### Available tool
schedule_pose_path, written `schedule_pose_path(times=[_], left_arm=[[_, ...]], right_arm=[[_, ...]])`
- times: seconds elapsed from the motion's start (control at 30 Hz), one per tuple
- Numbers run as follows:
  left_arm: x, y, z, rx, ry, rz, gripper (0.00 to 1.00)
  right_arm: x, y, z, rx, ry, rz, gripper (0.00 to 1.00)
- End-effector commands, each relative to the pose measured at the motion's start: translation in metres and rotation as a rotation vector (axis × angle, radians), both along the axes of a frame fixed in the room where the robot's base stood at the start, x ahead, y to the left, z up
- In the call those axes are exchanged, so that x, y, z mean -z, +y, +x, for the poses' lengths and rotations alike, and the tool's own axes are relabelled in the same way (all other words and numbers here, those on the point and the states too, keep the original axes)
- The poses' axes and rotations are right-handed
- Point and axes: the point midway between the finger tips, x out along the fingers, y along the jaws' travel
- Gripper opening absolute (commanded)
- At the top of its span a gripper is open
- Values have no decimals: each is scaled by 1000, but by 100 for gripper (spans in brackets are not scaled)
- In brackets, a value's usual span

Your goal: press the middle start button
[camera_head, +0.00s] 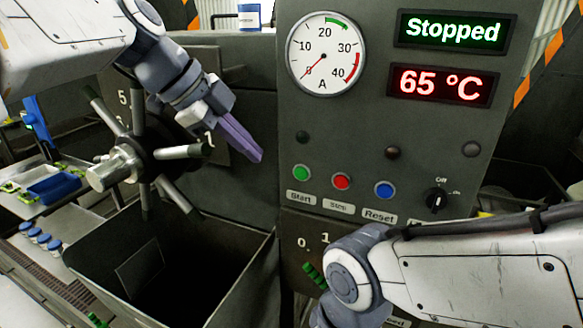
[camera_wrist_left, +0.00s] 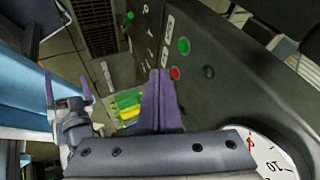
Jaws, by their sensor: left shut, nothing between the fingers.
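The round green button (camera_head: 303,173) sits on the grey control panel (camera_head: 440,135), above a label reading Start. It also shows in the left wrist view (camera_wrist_left: 184,45), apart from my fingers. My left gripper (camera_head: 260,157) is shut and empty, its purple fingertips left of the green button and slightly higher. In the left wrist view its fingers (camera_wrist_left: 160,73) point up, next to the red button. My right gripper (camera_wrist_left: 68,84) shows at the left of that view with its fingers apart. In the head view the right arm crosses the lower right and its fingers are hidden.
A red button (camera_head: 341,181), a blue button (camera_head: 384,189) and a black knob (camera_head: 436,199) are right of the green one. The display (camera_head: 451,30) reads Stopped. A spoked handwheel (camera_head: 116,168) and an open dark bin (camera_head: 240,282) lie under my left arm.

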Motion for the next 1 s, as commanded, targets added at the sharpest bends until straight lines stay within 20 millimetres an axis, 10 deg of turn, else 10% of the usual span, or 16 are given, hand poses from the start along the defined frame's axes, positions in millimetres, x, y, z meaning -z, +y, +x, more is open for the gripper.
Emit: schedule_pose_path(times=[0.37, 0.83, 1.0], left_arm=[[7, -6, 2, 1, 5, 0, 0], [81, -55, 28, 2, 9, 1, 0], [77, -64, 53, 0, 4, 2, 0]], right_arm=[[-3, 0, 0, 0, 0, 0, 99], [-24, 0, 0, 0, 0, 0, 99], [-42, 0, 0, 1, 0, 0, 99]])
